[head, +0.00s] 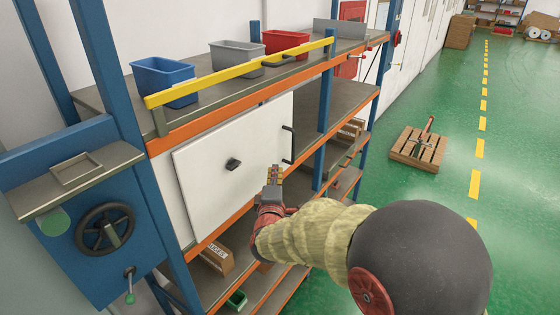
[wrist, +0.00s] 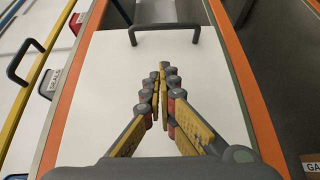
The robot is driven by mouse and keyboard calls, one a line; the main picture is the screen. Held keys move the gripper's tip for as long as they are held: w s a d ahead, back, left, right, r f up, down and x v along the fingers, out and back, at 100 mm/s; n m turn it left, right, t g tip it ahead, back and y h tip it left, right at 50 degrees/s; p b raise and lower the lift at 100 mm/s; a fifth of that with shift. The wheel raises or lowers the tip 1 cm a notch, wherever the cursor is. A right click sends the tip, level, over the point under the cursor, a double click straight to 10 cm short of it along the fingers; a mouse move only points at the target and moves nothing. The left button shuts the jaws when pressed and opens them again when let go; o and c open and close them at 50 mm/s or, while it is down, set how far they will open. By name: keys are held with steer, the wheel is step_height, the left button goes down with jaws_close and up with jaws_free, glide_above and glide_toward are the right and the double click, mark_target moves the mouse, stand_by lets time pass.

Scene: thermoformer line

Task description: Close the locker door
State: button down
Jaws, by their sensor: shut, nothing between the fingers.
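The locker door (head: 212,185) is a flat white panel in the blue-and-orange rack. It bears a dark knob (head: 232,164) near its middle and a black bar handle (head: 289,145) by its right edge. The door lies close to the rack front; I cannot tell whether it is fully closed. My gripper (head: 274,172) is shut and empty, in front of the door's lower right part. In the wrist view, my gripper (wrist: 163,68) points over the white door (wrist: 100,80) towards the handle (wrist: 165,27), apart from it. Contact with the door is unclear.
Blue (head: 165,80), grey (head: 237,56) and red bins stand on the upper shelf behind a yellow rail (head: 235,73). A cardboard box (head: 217,255) sits below the door. A wooden pallet (head: 418,149) stands on the green floor at right; the floor between is clear.

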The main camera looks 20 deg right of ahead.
steer(key=w+d+p, duration=0.2)
steer(key=w+d, duration=0.5)
steer(key=w, duration=0.3)
steer(key=shift+r, duration=0.1)
steer(key=w+d+b, duration=0.5)
steer(key=w+d, duration=0.4)
steer(key=d, duration=0.3)
steer(key=w+d+b, duration=0.5)
steer(key=w+d, duration=0.4)
steer(key=d, duration=0.4)
steer(key=shift+w+d, duration=0.2)
steer(key=shift+d, duration=0.05)
steer(key=shift+a, duration=0.1)
